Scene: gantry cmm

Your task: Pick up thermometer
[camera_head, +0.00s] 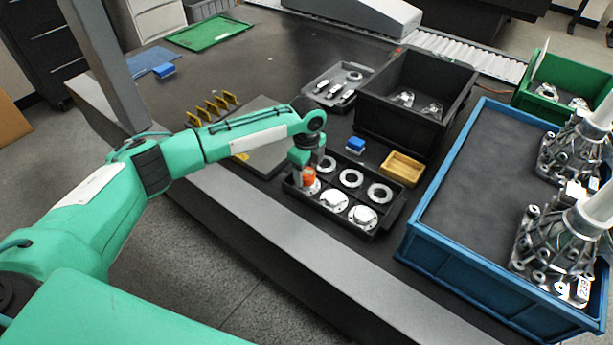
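I cannot make out a thermometer for certain in the head view. My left gripper (308,182) points down over the left end of a black tray (385,222) of metal rings and flanges. An orange piece (309,175) shows at its fingers; I cannot tell whether it is a held object or part of the gripper. The finger opening is too small to judge, and the wrist hides part of the tray's left end. My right gripper is not in view.
A blue crate (447,265) with large metal castings stands at right. A deep black bin (385,128), a small yellow tray (402,168), a blue block (355,145) and a grey parts tray (318,97) lie around the gripper.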

